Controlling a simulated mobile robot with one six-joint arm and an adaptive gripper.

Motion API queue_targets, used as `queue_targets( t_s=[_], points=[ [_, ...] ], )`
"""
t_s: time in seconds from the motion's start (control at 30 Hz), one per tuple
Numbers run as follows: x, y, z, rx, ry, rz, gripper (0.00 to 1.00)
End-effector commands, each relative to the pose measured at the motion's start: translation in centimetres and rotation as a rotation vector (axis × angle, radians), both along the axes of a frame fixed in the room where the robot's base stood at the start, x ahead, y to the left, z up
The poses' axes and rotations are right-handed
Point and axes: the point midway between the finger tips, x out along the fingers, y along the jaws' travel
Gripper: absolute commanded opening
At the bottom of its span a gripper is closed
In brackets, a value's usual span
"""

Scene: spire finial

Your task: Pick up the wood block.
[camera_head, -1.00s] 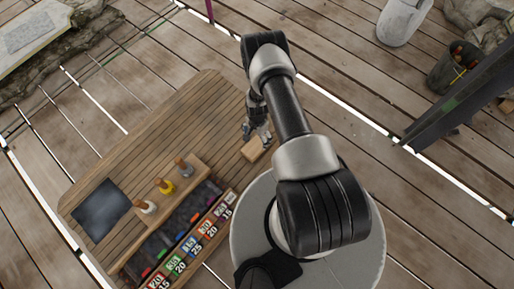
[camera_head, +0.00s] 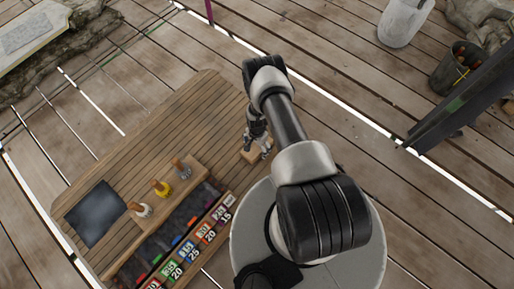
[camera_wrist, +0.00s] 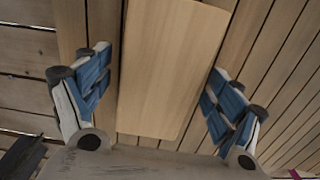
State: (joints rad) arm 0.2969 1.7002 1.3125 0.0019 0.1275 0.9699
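The wood block (camera_wrist: 170,65) is a pale, flat-faced rectangular piece. In the wrist view it fills the middle, between the two blue-padded fingers of my gripper (camera_wrist: 157,88), with a gap on each side. My gripper is open and no finger visibly touches the block. In the head view the block (camera_head: 250,156) lies on the wooden table near its right edge, partly hidden under my gripper (camera_head: 257,146).
The wooden table (camera_head: 150,125) holds a dark square panel (camera_head: 97,213), several small handled tools (camera_head: 162,189) in a rack and a row of numbered coloured labels (camera_head: 190,248). A bucket (camera_head: 458,68) stands on the deck at right.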

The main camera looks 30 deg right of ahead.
Motion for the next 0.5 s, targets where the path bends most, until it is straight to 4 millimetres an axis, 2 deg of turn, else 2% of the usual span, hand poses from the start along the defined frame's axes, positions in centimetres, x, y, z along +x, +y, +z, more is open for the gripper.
queue_targets(
  t_s=[0.07,0.5],
  points=[
    [-0.02,0.0,0.03,0.0,0.0,0.0,0.8],
    [-0.01,0.01,0.03,0.0,0.0,0.0,0.51]
  ],
)
